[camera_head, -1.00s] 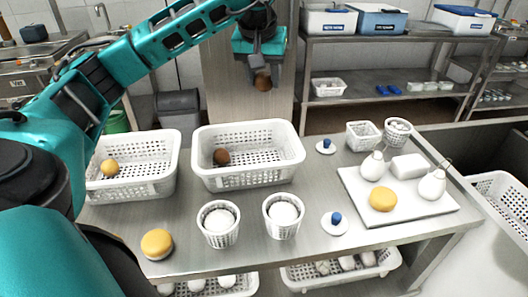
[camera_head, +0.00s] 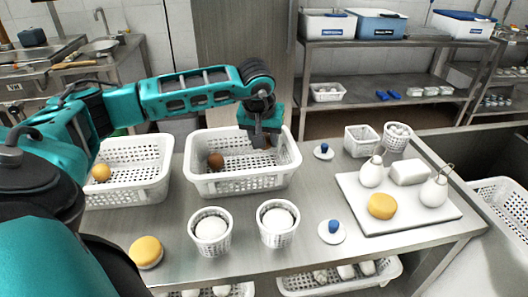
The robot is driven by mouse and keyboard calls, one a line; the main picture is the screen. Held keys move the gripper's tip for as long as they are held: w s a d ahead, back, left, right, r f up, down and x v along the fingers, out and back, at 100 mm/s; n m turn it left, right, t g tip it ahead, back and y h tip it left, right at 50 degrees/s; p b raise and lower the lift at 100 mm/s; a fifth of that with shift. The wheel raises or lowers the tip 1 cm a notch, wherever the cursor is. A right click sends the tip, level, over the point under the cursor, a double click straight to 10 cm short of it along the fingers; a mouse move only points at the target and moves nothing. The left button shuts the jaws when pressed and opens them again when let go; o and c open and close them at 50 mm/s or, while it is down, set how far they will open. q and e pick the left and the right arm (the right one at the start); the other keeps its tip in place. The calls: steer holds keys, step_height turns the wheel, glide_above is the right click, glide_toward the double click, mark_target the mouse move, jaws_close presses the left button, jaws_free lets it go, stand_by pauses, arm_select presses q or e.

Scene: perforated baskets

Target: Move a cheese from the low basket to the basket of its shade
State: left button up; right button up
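My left gripper (camera_head: 264,138) reaches down into the right part of the middle white basket (camera_head: 240,185). A brown cheese (camera_head: 267,143) shows at its fingers, mostly hidden by them; the fingers appear shut on it. Another brown cheese (camera_head: 216,160) lies at the left inside this basket. The left white basket (camera_head: 130,190) holds a yellow cheese (camera_head: 101,172). Below the tabletop, a low basket (camera_head: 330,286) with several white cheeses and a second low basket (camera_head: 240,291) are partly hidden by the table. My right gripper is not in view.
Two small round baskets (camera_head: 195,238) (camera_head: 262,228) with white contents stand in front. A yellow cheese (camera_head: 146,252) lies at the front left edge.

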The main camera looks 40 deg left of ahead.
arm_select(q)
step_height(320, 180, down, 4)
steer(key=shift+f, duration=0.1)
steer(key=shift+f, duration=0.15)
steer(key=o, duration=0.8)
steer(key=shift+c, duration=0.2)
